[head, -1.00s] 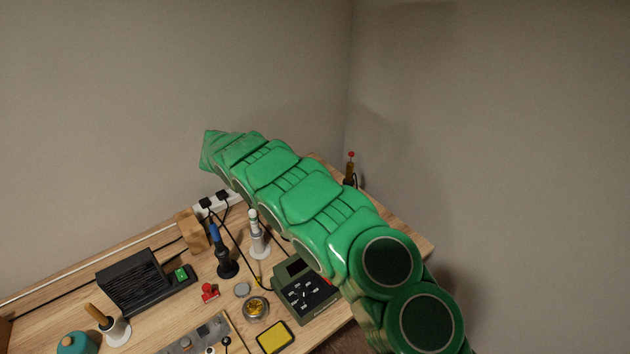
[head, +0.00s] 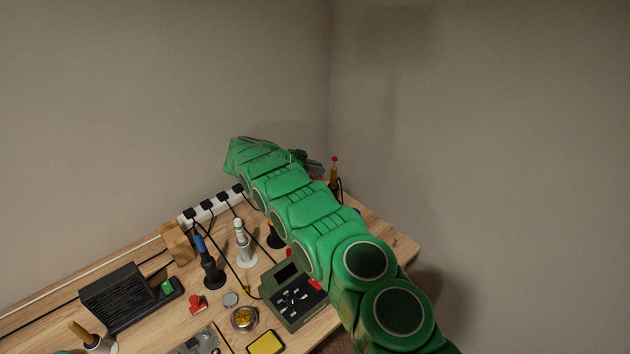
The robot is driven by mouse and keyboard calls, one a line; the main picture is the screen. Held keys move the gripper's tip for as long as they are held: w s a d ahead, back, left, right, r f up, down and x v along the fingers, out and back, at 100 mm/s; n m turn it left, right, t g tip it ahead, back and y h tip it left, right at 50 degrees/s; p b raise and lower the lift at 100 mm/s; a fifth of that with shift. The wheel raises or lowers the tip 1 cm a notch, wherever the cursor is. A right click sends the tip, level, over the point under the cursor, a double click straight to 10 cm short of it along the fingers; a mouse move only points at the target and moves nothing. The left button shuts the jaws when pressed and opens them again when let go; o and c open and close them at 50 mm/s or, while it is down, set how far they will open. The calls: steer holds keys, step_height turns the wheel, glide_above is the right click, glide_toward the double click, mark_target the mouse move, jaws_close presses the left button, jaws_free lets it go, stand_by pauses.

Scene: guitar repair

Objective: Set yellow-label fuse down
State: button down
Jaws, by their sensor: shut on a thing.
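My gripper (head: 314,168) shows only as a small grey piece at the far end of my green arm, above the back right of the workbench (head: 385,238). It is shut on the yellow-label fuse. The fuse is hidden, and the arm blocks the view of the fingertips and the bench beneath them.
A tall tool with a red tip (head: 335,170) stands close right of my gripper. A power strip (head: 212,206), a blue-handled tool (head: 206,262), a white-handled tool (head: 243,244) and a green station (head: 288,294) crowd the left. Bare wood shows at right.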

steer(key=shift+a+f, duration=0.1)
steer(key=shift+f, duration=2.4)
steer(key=shift+f, duration=0.15)
steer(key=c, duration=1.1)
jaws_free()
steer(key=shift+s+a+r, duration=0.2)
steer(key=shift+a+r, duration=0.2)
steer(key=shift+a, duration=0.05)
steer(key=v, duration=1)
steer(key=shift+s+a+r, duration=0.15)
steer(key=shift+a, duration=0.2)
